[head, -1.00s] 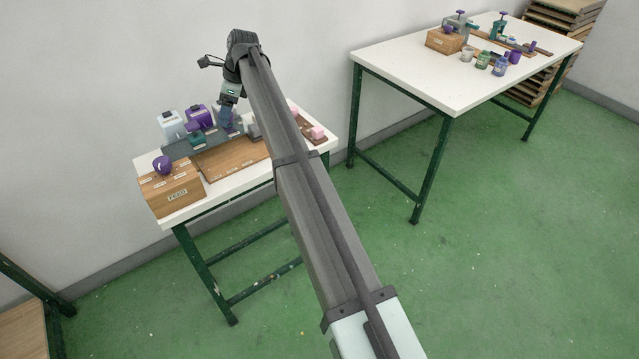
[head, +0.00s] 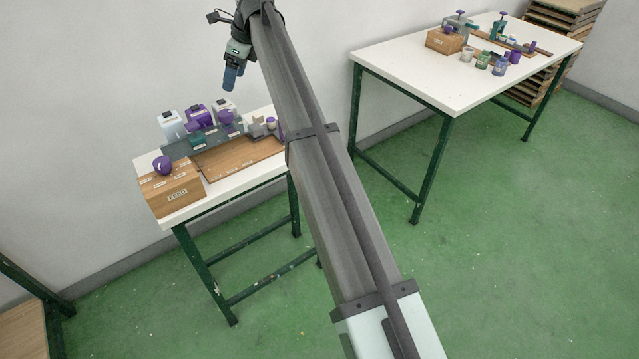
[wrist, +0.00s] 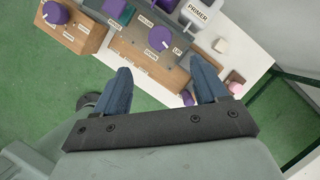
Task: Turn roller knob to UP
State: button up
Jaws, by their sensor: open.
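The roller knob (wrist: 161,38) is a round purple knob on a grey panel in the wrist view, with small white labels around it. One label beside it seems to read UP. In the head view my gripper (head: 229,80) hangs in the air above the back of the white table (head: 188,205).
A wooden FEED box (head: 172,190) with a purple knob (head: 163,165) stands at the table's front left. Containers, one white (head: 170,123), stand behind the grey panel. A wooden board (head: 238,158) lies in front. A second table (head: 440,80) stands at right.

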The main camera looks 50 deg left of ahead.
jog(key=w+d+f+n+t, duration=0.1)
jog(key=w+d+f+n, duration=0.4)
jog(key=d+f+n, duration=0.5)
jog(key=w+d+f+n+t, duration=0.2)
jog(key=w+d+f+n, duration=0.3)
jog(key=d+f+n, duration=0.6)
notch_tip(320, 180, down, 7)
jog(key=shift+w+d+f+t, duration=0.2)
jog(key=shift+d+t, duration=0.1)
jog(key=shift+d, duration=0.6)
dwell(1.0)
dwell(0.3)
